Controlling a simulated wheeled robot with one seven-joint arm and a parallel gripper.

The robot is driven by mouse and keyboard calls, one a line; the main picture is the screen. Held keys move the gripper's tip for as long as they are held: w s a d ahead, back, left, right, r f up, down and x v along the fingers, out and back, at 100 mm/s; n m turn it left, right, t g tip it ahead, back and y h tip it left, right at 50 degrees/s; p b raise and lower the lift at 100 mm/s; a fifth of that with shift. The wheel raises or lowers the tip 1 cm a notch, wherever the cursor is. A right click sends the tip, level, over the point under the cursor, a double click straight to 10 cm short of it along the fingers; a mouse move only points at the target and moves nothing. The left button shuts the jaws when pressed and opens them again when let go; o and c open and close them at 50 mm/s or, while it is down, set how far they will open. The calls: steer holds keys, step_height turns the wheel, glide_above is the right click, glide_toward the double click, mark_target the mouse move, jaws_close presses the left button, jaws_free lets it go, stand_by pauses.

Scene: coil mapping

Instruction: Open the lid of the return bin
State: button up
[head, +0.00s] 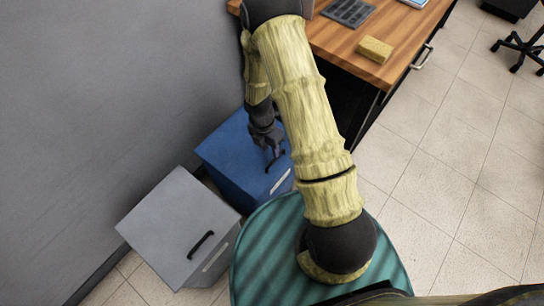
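Two lidded bins stand side by side on the floor by the wall. The blue bin (222,158) is behind and to the right, and the grey bin (168,220) is in front and to the left. Both lids look shut. Each has a dark handle and a pale label strip, too small to read, so I cannot tell which is the return bin. My gripper (272,151) points down over the blue lid, at or just above its dark handle (277,160). I cannot tell whether they touch or whether the fingers are open. My arm hides the blue bin's right part.
A wooden desk (350,42) stands at the top, with a yellow sponge (375,49) near its edge and a dark tray (348,12). The grey wall (100,100) runs close along the bins' left. Tiled floor at right is clear up to a wheeled chair base (520,45).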

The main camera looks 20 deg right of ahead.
mark_target(273, 160)
steer(key=f, duration=0.4)
steer(key=shift+s+d+f, duration=0.25)
steer(key=shift+s+f, duration=0.1)
steer(key=shift+f, duration=0.05)
steer(key=shift+c, duration=0.4)
jaws_close()
